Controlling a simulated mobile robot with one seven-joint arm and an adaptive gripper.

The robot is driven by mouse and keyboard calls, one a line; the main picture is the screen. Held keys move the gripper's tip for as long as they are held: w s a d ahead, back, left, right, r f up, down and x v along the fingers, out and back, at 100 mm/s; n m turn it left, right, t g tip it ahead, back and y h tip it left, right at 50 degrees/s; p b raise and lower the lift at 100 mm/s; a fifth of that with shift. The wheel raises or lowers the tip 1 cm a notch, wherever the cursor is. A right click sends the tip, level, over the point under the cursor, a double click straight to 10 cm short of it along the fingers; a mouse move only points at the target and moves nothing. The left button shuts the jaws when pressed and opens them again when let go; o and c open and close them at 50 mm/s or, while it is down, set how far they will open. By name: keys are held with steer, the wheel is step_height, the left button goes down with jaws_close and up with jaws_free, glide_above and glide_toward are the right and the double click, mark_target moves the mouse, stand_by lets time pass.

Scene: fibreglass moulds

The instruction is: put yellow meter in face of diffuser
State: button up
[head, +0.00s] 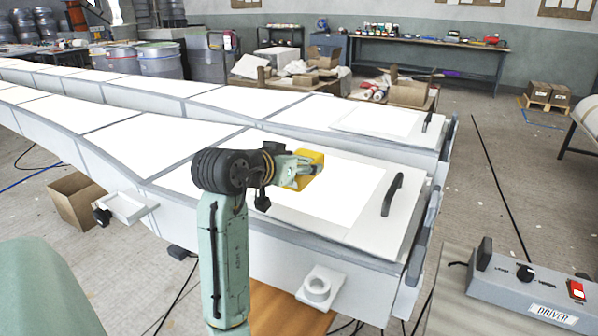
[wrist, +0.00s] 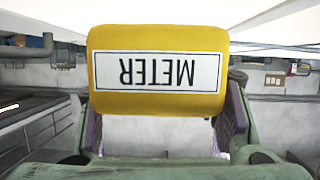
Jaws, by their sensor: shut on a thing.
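The yellow meter (head: 309,172) is held in my gripper (head: 298,168) above the near long white mould, to the left of its black handle. In the wrist view the yellow meter (wrist: 158,98) fills the upper middle. Its white METER label reads upside down. The fingers of my gripper (wrist: 160,125) are shut on its two sides, and their tips are partly hidden behind it. Nothing in view is labelled diffuser. A bright white panel (head: 345,200) on the near mould lies under and beside the meter; I cannot tell whether it is the diffuser.
A black handle (head: 392,194) stands up at the near mould's right end. A second long mould (head: 300,113) runs behind it. A grey DRIVER box (head: 530,290) with a red switch sits on a table at lower right. A cardboard box (head: 77,199) stands on the floor at left.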

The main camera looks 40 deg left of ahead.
steer(key=shift+f+p, duration=0.3)
steer(key=shift+f, duration=1.1)
steer(key=shift+f, duration=0.2)
steer(key=o, duration=1.3)
steer(key=shift+r, duration=0.1)
steer(key=shift+c, duration=0.2)
steer(key=shift+r, duration=0.2)
steer(key=shift+s, duration=0.4)
steer(key=b+v, duration=0.3)
steer(key=v, duration=0.8)
steer(key=shift+s+d+r, duration=0.1)
steer(key=shift+d+r, duration=0.05)
